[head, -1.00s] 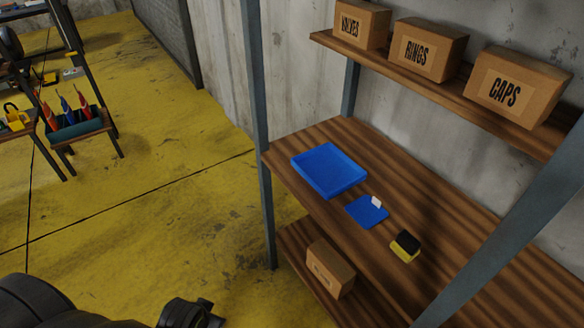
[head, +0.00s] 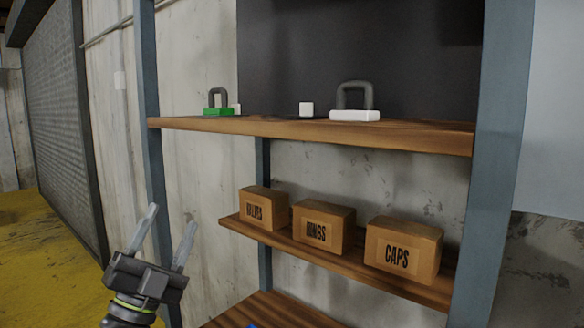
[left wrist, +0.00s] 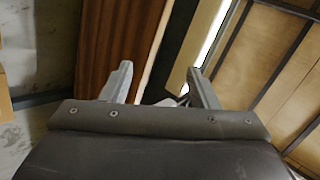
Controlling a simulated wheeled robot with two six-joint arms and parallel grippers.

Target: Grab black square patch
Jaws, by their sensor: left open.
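On the upper shelf (head: 220,125), a thin dark flat piece (head: 318,117) shows almost edge-on below a small white block (head: 306,109). It looks like the black square patch, but its outline is hard to make out at this angle. My left gripper (head: 171,217) is open and empty. It is raised left of the shelving, lower in the picture than the upper shelf and apart from the patch. In the left wrist view the open fingers (left wrist: 158,70) have nothing between them; the patch cannot be made out there. My right gripper is not in view.
A green-based handle (head: 218,112) and a white-based handle (head: 354,115) stand either side of the patch. Boxes marked RINGS (head: 323,228) and CAPS (head: 403,250) sit on a lower shelf. Blue-grey posts (head: 155,170) (head: 497,150) frame the shelving.

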